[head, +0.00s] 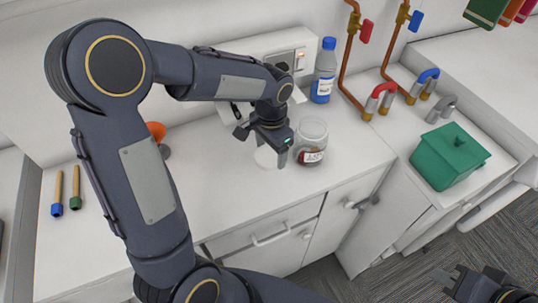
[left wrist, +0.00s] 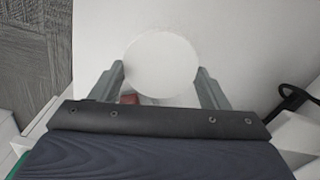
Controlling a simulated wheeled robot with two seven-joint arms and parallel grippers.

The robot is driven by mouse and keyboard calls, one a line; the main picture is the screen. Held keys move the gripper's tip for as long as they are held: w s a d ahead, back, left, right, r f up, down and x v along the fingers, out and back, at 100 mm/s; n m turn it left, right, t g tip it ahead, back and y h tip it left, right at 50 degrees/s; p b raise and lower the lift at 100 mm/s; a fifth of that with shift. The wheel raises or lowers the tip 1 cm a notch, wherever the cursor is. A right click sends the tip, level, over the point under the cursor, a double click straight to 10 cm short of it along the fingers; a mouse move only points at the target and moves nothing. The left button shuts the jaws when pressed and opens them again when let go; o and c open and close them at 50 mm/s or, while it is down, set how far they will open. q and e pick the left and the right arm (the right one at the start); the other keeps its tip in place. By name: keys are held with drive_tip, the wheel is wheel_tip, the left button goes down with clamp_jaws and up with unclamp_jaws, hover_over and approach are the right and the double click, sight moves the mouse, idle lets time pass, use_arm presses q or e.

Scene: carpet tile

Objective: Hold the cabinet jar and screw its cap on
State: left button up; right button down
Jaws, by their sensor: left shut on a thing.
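The cap (head: 266,157) is a white round disc below my left gripper (head: 270,146), left of the jar. In the left wrist view the cap (left wrist: 160,62) sits between the two fingers of the left gripper (left wrist: 160,82), which is shut on it. I cannot tell whether the cap touches the counter. The jar (head: 311,145) is clear with a dark and red label and stands upright on the counter, just right of the left gripper. My right gripper (head: 455,283) is at the bottom right, away from the jar; its jaw opening is unclear.
A blue-capped bottle (head: 324,72) stands behind the jar. Two brushes (head: 66,190) lie at left. The counter front (head: 255,205) is clear.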

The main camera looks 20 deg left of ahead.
use_arm(q)
drive_tip(key=d+r, duration=0.1)
drive_tip(key=s+r, duration=0.1)
drive_tip(key=s+d+r, duration=0.1)
drive_tip(key=r, duration=0.1)
drive_tip(key=shift+s+d+b, duration=0.25)
drive_tip(key=shift+d+b, duration=0.1)
drive_tip(key=shift+b, duration=0.05)
drive_tip(key=s+d+r+b, duration=0.1)
drive_tip(key=s+d+r, duration=0.3)
drive_tip(key=s+d, duration=0.2)
drive_tip(key=shift+s+d+r+b, duration=0.2)
drive_tip(key=shift+d+r+b, duration=0.15)
drive_tip(key=shift+d, duration=0.1)
